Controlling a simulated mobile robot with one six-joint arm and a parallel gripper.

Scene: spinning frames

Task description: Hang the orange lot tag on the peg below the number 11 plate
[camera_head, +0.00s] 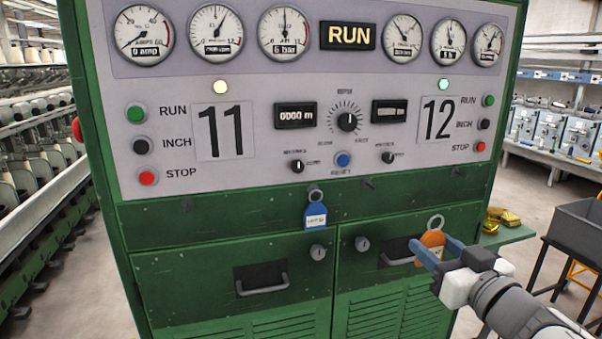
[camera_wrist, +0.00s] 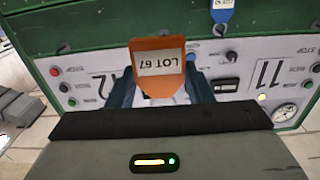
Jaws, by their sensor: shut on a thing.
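My gripper (camera_head: 428,256) is shut on the orange lot tag (camera_head: 432,240), in front of the cabinet's lower right drawer. The tag's metal ring points up. In the wrist view the tag (camera_wrist: 158,72) reads "LOT 67" upside down, between my blue fingers (camera_wrist: 160,92). The number 11 plate (camera_head: 224,131) is on the upper left of the panel, well left of my gripper. A small dark peg (camera_head: 187,204) sticks out of the green strip below and slightly left of that plate; it looks bare. The plate also shows in the wrist view (camera_wrist: 266,73).
A blue tag (camera_head: 316,216) hangs from the green strip near the middle. Another bare peg (camera_head: 368,183) is right of it. The number 12 plate (camera_head: 438,119) is at right. Drawer handles (camera_head: 262,287) stick out below. A grey bin (camera_head: 578,228) stands far right.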

